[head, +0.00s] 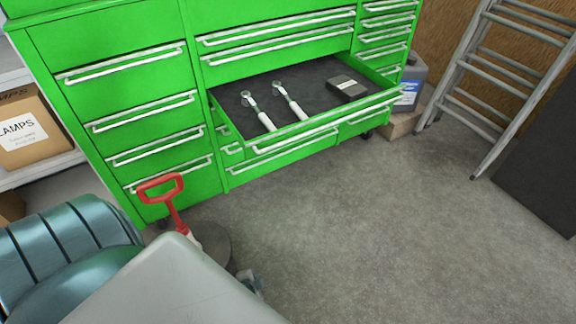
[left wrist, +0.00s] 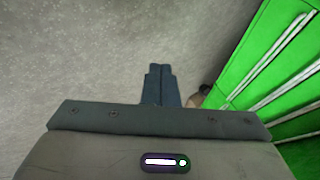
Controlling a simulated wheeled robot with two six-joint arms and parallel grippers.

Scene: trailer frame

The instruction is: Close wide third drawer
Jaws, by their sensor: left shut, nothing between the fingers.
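The green tool cabinet (head: 120,40) stands at the back left of the head view. Its third wide drawer (head: 349,112) is pulled well out, below two shut wide drawers. Two white-handled tools (head: 263,117) and a dark grey box (head: 347,87) lie on its black lining. My left gripper (head: 251,281) is low in the head view, over the floor, in front of the cabinet and apart from the drawer. In the left wrist view its fingers (left wrist: 161,84) are together and empty, with green drawer fronts (left wrist: 275,60) at the right. My right gripper is not in view.
A red-handled item (head: 162,188) stands on the floor between my left arm and the cabinet. A grey jug (head: 412,82), a ladder (head: 485,75) and a dark panel (head: 535,150) are at the right. The concrete floor before the drawer is clear.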

